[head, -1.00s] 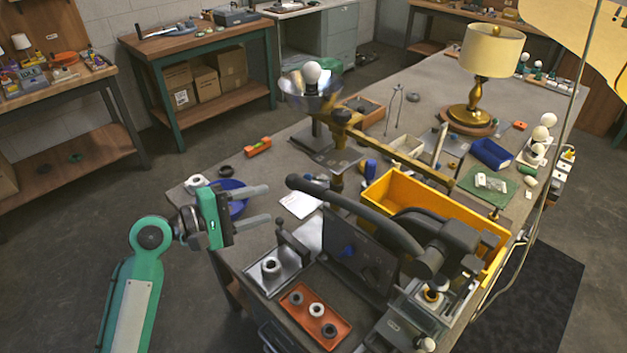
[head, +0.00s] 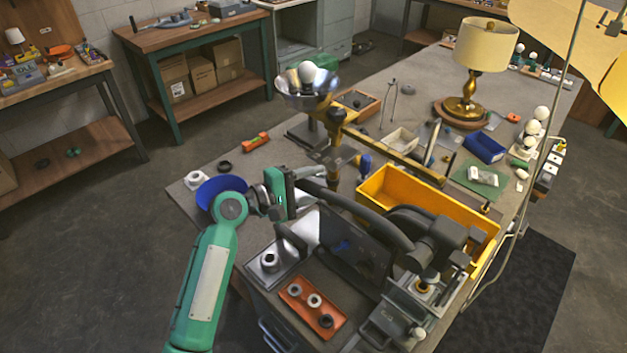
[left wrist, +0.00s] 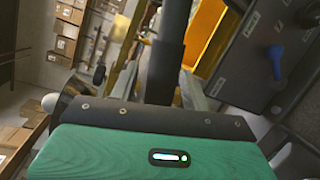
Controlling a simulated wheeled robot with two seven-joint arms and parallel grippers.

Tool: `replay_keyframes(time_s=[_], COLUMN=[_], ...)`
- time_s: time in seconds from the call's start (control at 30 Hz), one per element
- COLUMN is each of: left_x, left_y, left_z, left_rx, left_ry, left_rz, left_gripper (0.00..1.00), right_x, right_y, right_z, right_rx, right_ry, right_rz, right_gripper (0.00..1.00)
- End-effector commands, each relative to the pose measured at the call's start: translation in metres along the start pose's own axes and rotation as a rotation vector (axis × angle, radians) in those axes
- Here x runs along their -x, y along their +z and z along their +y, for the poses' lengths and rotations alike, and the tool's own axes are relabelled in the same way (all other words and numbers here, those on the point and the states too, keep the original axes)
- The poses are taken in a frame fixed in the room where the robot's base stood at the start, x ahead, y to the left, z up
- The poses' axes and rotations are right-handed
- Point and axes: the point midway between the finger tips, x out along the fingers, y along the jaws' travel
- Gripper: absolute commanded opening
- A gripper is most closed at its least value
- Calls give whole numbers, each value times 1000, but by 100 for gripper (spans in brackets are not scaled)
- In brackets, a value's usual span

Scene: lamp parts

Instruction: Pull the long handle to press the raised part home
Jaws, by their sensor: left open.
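The long dark handle (head: 365,212) belongs to the press on the near bench and slopes from its upper left end down to the dark press head (head: 435,235). A part with a yellow ring (head: 425,286) sits below the press head; its exact seating is too small to tell. My left gripper (head: 318,180) is open at the handle's upper left end. Its fingers overlap the handle there, and I cannot tell whether they touch it. In the left wrist view a dark bar (left wrist: 165,72) stands beyond the green gripper body; I cannot tell whether it is finger or handle.
A yellow bin (head: 385,190) lies right behind the handle. A dark panel (head: 345,245) stands below it. An orange tray (head: 312,305) with several rings and a blue bowl (head: 215,188) are nearby. A lamp stand with a metal reflector (head: 305,90) rises behind the gripper.

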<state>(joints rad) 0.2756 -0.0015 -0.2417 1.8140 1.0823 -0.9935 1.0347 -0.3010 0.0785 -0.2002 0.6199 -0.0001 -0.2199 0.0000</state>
Motion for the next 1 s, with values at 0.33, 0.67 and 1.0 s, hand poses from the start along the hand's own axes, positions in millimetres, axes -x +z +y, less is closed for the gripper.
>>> replay_keyframes(time_s=[0.33,0.67,1.0], left_x=[-2,-1,-2], left_y=[0,0,-2], left_z=[0,0,21], left_rx=[0,0,-56], left_ry=[0,-1,-13], left_rz=[0,0,12], left_gripper=[36,0,0], right_x=[0,0,13], right_y=[0,0,-5], right_z=[4,4,0], right_rx=[2,1,-1], right_ry=[4,4,0], right_rz=[0,0,4], right_gripper=[36,36,36])
